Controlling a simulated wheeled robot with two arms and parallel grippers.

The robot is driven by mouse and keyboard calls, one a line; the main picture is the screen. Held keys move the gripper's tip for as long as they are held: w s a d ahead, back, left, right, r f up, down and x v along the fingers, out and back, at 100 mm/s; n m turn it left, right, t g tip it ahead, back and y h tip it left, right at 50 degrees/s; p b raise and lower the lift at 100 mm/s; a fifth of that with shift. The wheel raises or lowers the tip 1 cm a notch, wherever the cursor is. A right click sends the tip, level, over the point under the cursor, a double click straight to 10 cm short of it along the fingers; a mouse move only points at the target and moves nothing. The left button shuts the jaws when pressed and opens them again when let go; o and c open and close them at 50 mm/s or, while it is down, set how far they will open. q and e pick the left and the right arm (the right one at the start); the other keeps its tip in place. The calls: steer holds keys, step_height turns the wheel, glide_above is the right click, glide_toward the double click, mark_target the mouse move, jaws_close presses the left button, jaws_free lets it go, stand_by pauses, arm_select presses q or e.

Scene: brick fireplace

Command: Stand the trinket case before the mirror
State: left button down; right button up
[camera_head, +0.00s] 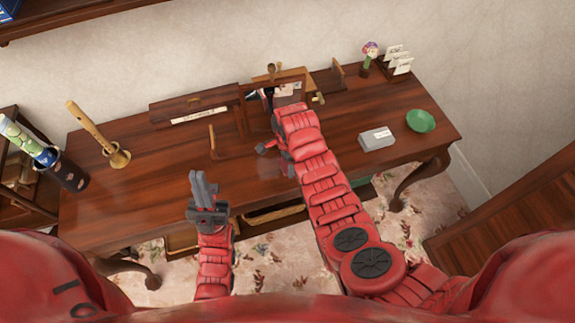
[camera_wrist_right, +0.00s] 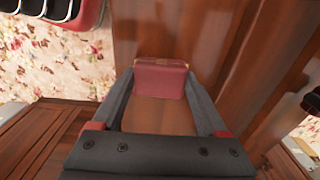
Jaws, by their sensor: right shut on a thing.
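The trinket case (camera_wrist_right: 160,80), a small dark red box with brass-coloured corners, is between the fingertips of my right gripper (camera_wrist_right: 160,72), which is shut on it. Brown wood shows behind it in the right wrist view. In the head view my right arm hides the case and most of that gripper. The mirror (camera_head: 290,88), in a wooden frame, stands at the back middle of the desk (camera_head: 130,190), just beyond my right wrist. My left gripper (camera_head: 203,182) is over the desk's front edge, empty; its fingers look close together, but the gap is unclear.
A green bowl (camera_head: 420,121) and grey box (camera_head: 376,139) lie on the right. A flower vase (camera_head: 368,60) and card rack (camera_head: 398,63) stand behind. A wooden holder (camera_head: 115,155) is left. Bare desktop lies left of the middle.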

steer(key=shift+s+f+p, duration=0.15)
steer(key=shift+f+p, duration=0.15)
steer(key=shift+f, duration=0.9)
steer(key=o, duration=1.2)
steer(key=shift+f, duration=0.1)
steer(key=shift+o, duration=0.2)
